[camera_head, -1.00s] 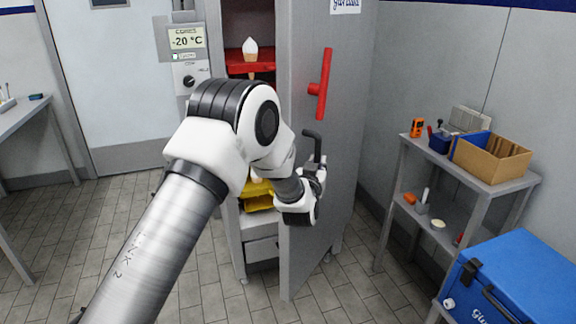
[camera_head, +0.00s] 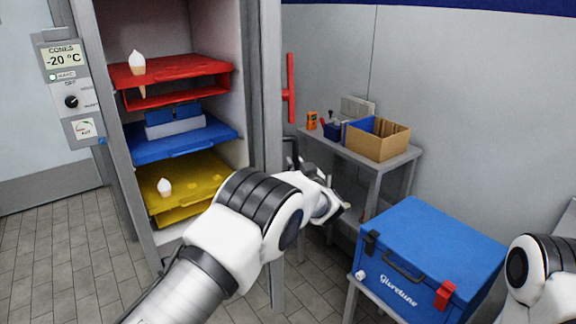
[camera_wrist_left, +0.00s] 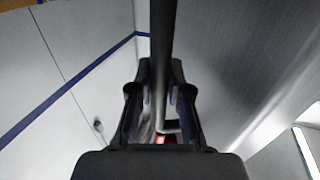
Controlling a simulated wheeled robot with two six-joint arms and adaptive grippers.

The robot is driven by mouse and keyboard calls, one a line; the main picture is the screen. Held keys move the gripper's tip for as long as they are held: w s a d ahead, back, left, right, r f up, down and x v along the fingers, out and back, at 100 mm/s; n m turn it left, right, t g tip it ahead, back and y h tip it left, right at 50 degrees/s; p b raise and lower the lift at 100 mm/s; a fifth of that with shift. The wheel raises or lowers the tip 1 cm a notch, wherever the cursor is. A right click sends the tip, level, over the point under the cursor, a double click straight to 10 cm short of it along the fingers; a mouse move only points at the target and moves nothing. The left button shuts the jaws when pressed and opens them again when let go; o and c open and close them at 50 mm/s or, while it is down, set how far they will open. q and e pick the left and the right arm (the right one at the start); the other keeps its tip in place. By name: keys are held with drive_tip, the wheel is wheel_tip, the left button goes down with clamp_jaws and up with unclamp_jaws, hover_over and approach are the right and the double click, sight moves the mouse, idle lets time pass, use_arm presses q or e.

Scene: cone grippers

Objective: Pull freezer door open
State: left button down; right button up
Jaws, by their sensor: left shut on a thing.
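The freezer door (camera_head: 271,90) stands wide open, seen nearly edge-on to the right of the freezer cabinet. A red bar handle (camera_head: 290,90) is high on its outer face. Lower down is a dark bar handle (camera_head: 294,153), partly hidden by my left arm. My left gripper (camera_wrist_left: 160,97) is shut on this dark handle (camera_wrist_left: 162,40), which runs between its fingers in the left wrist view. In the head view, the left gripper (camera_head: 325,197) is beside the door's outer face, its fingertips unclear. My right gripper is not in view; only part of my right arm shows.
The open freezer shows a red tray (camera_head: 200,68) with a cone, a blue tray (camera_head: 205,143) and a yellow tray (camera_head: 205,180) with a cone. A metal shelf (camera_head: 355,160) holding a cardboard box (camera_head: 380,143) and a blue cooler (camera_head: 430,240) stand right of the door.

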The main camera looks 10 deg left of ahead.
use_arm(q)
drive_tip(key=shift+r, duration=0.25)
drive_tip(key=c, duration=1.2)
unclamp_jaws()
drive_tip(key=shift+a, duration=0.1)
drive_tip(key=shift+c, duration=0.2)
drive_tip(key=shift+o, duration=0.7)
drive_tip(key=shift+w+a+f, duration=0.1)
drive_tip(key=shift+f, duration=0.05)
